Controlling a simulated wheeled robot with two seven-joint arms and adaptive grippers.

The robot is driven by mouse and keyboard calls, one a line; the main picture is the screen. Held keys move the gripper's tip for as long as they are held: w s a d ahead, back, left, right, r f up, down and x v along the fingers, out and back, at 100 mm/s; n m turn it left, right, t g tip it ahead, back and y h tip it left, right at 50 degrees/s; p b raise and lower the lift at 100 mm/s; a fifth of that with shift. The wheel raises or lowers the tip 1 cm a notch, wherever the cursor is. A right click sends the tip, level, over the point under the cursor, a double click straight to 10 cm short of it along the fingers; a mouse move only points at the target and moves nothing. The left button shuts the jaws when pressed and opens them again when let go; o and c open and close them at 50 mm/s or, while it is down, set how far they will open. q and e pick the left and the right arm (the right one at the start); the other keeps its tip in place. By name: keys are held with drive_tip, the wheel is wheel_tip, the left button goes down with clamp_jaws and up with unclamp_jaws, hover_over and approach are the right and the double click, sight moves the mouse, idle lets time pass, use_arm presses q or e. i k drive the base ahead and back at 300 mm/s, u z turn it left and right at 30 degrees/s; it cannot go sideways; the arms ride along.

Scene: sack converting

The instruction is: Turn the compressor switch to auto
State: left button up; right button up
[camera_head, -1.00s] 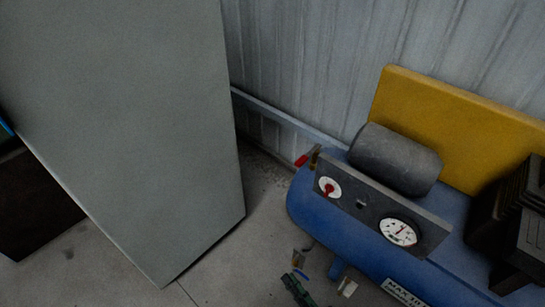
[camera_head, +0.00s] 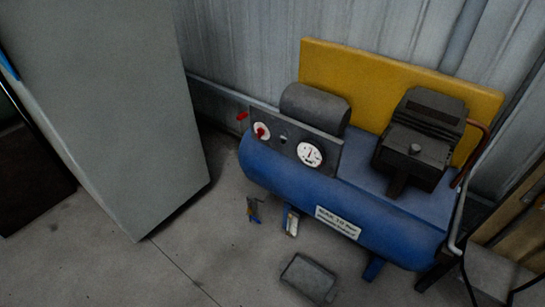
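The blue compressor (camera_head: 345,205) stands against the corrugated wall, right of centre in the head view. On its dark panel (camera_head: 284,134), at the left end, is a red knob on a white round dial, the switch (camera_head: 261,132). Its setting is too small to read. A white pressure gauge (camera_head: 309,154) sits on the same panel to the right of the switch. A small red handle (camera_head: 242,116) shows at the tank's left end. Neither of my grippers shows in the view.
A tall grey cabinet (camera_head: 110,100) stands at the left. A dark flat box (camera_head: 308,278) and small items (camera_head: 253,209) lie on the floor before the compressor. A yellow board (camera_head: 390,85) is behind it. Wooden material (camera_head: 515,225) is at the right.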

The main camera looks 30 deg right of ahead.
sight(260, 131)
drive_tip(key=u, duration=1.2)
drive_tip(key=i, duration=1.45)
drive_tip(key=z, duration=1.2)
drive_tip(key=i, duration=0.55)
drive_tip(key=z, duration=0.6)
